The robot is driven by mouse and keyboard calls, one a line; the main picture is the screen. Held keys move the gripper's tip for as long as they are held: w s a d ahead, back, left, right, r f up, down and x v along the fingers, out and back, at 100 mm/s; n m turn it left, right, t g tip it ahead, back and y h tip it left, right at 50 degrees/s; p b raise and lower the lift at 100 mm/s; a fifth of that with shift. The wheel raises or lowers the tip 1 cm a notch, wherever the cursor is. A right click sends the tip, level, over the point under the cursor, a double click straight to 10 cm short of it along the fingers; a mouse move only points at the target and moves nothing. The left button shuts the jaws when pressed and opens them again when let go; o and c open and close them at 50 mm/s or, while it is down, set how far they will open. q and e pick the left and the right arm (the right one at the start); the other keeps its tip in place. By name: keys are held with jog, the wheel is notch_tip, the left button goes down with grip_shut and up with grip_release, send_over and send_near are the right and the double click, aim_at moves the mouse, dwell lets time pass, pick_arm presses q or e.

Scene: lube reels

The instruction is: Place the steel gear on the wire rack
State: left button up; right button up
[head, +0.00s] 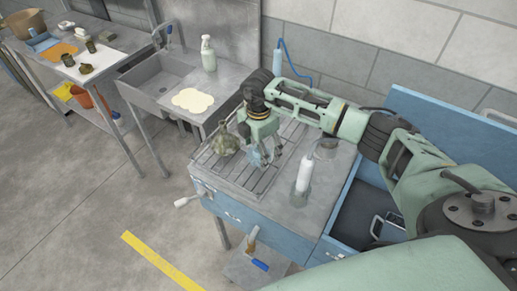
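The wire rack (240,178) lies on the grey top of the blue workbench. My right gripper (262,155) points down just above the rack. A greenish lumpy thing (226,142) sits on the rack to the left of the gripper. A pale bluish item (254,158) shows at the fingertips; I cannot tell if it is held or lies on the rack. A grey round thing (327,148) stands on the bench behind my arm, partly hidden; I cannot tell whether it is the steel gear. No gear shows clearly elsewhere. My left gripper is out of view.
A white bottle (304,176) stands on the bench right of the rack. An open blue drawer (355,215) is at the right. A low stool (255,268) stands in front.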

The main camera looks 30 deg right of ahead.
jog(key=shift+r, duration=0.1)
jog(key=shift+r, duration=0.2)
notch_tip(320, 180, up, 12)
jog(key=b, duration=0.4)
jog(key=shift+f, duration=0.15)
